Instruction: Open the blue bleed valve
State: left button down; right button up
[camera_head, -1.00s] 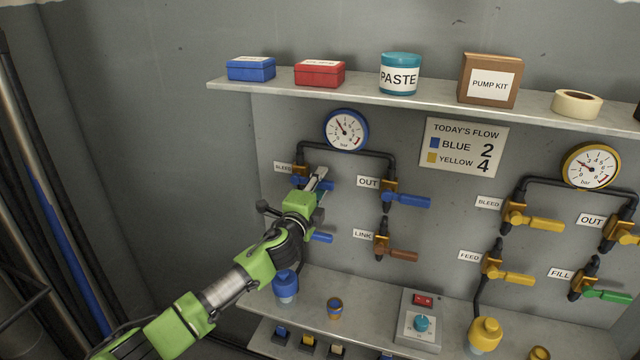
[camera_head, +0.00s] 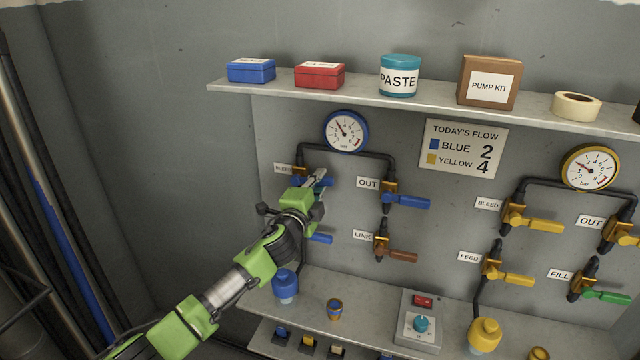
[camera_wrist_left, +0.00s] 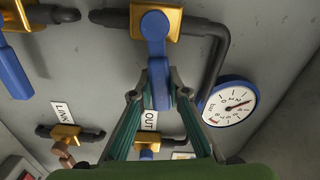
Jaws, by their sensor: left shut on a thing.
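The blue bleed valve (camera_head: 299,170) is a brass body on the dark pipe below the blue-rimmed gauge, beside a BLEED label. In the left wrist view its blue handle (camera_wrist_left: 154,38) runs from the brass body down between my fingertips. My left gripper (camera_head: 318,182) is at this handle and shut on it; the left wrist view shows the gripper's fingertips (camera_wrist_left: 160,92) on both sides of it. In the head view the gripper covers most of the handle, which points roughly right. My right gripper is not in view.
A blue-handled OUT valve (camera_head: 408,201) is just right of my gripper, above a brown-handled LINK valve (camera_head: 400,254). Another blue handle (camera_head: 320,238) shows below my wrist. The upper shelf (camera_head: 360,97) with boxes is above; a lower shelf (camera_head: 370,296) is below.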

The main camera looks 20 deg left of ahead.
pick_arm(q)
jog(key=r+n, duration=0.1)
jog(key=n, duration=0.1)
jog(key=r+n+p, duration=0.1)
jog(key=n, duration=0.1)
jog(key=shift+a+r+n, duration=0.3)
jog(key=shift+a, duration=0.1)
jog(key=a+r+n+p, duration=0.1)
jog(key=n, duration=0.1)
jog(key=shift+r+n, duration=0.15)
jog(key=shift+n, duration=0.15)
jog(key=n, duration=0.1)
jog(key=a+r+n+p, duration=0.1)
jog(key=shift+a+n, duration=0.2)
jog(key=shift+n, duration=0.2)
jog(key=a+n, duration=0.1)
jog(key=a+n+p, duration=0.1)
jog(key=n, duration=0.1)
jog(key=shift+w+r, duration=0.1)
jog(key=shift+r, duration=0.2)
jog(key=shift+a+n+p, duration=0.2)
jog(key=shift+a+n, duration=0.15)
jog(key=shift+n, duration=0.4)
jog(key=shift+a+n+p, duration=0.15)
jog(key=shift+a+n, duration=0.2)
jog(key=shift+n, duration=0.4)
jog(key=c, duration=1.9)
grip_release()
jog(key=shift+a, duration=0.1)
